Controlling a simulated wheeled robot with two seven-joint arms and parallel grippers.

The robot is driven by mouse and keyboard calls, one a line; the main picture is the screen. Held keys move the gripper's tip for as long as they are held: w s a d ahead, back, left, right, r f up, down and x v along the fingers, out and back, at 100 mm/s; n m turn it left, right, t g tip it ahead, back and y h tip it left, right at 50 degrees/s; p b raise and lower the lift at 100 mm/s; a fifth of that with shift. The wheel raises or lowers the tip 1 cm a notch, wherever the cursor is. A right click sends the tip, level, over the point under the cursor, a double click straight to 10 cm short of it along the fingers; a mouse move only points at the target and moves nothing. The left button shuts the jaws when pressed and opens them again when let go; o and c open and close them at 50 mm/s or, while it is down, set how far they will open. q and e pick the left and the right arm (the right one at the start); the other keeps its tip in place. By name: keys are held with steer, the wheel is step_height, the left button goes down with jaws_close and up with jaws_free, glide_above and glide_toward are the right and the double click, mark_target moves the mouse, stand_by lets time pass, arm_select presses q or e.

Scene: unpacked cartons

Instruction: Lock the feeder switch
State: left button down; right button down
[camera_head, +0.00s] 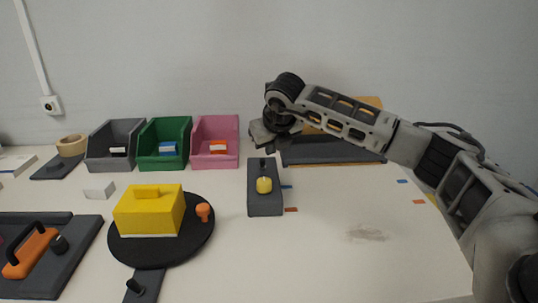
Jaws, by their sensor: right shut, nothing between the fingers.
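A dark grey block (265,203) lies on the table near the middle, with a yellow knob (264,185) on its top and a small black peg at its far end. It looks like the feeder switch, but no label can be read. My right gripper (264,148) is shut and empty, just above and beyond the far end of this block. Whether it touches the black peg I cannot tell. My left gripper is not in view.
A black round plate (190,242) carries a yellow box (148,212) and an orange knob (203,212). A dark board with an orange handle (31,252) lies at front left. Grey, green (164,146) and pink bins stand behind. The table's right side is mostly clear.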

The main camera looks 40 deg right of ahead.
glide_toward(265, 170)
steer(key=x, duration=0.5)
steer(key=shift+f, duration=0.15)
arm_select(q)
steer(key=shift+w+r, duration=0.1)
arm_select(e)
steer(key=shift+w+r+p, duration=0.1)
steer(key=shift+r+p, duration=0.15)
steer(key=shift+p, duration=0.3)
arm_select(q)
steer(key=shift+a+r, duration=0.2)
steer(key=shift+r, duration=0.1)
arm_select(e)
steer(key=shift+g, duration=0.4)
arm_select(q)
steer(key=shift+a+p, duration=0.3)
steer(key=shift+p, duration=0.25)
arm_select(e)
steer(key=shift+w+d+r+y, duration=0.15)
steer(key=shift+y, duration=0.25)
